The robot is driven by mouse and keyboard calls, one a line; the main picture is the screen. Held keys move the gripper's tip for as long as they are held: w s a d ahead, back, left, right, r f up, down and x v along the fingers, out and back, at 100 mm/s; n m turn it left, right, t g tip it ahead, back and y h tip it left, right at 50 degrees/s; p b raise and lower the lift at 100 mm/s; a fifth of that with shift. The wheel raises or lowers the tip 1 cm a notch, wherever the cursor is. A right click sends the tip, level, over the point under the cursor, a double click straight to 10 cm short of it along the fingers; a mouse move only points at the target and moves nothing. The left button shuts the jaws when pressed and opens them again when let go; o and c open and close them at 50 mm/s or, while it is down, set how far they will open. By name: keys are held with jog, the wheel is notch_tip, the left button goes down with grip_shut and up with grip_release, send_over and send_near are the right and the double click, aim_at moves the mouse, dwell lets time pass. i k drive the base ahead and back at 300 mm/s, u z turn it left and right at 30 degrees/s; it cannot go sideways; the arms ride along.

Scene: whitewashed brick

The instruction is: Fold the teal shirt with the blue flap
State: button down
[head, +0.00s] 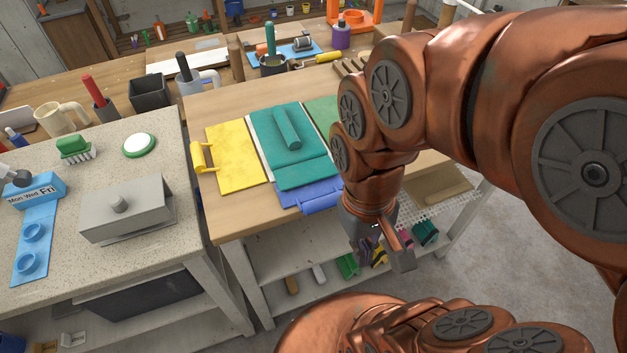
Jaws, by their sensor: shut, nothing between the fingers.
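The teal shirt (272,148) lies on a pale board on the wooden table, with a teal roll-shaped piece (287,128) on its upper part. Its lower strip (303,174) overlaps the blue flap (297,194). The blue flap lies at the table's front, with a blue bar handle (322,201) at its edge. A yellow flap (234,157) with a handle lies left of the shirt. A green flap (322,109) lies on the right, partly hidden by my arm. My gripper (404,262) is shut and empty, right of the blue flap and apart from it.
The wooden table (226,218) has lower shelves holding small items. Tools crowd the back. Bare floor lies at right.

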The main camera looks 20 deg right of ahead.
aim_at(319, 195)
jog(key=z, duration=1.5)
jog(key=k, duration=0.8)
jog(key=u, duration=1.65)
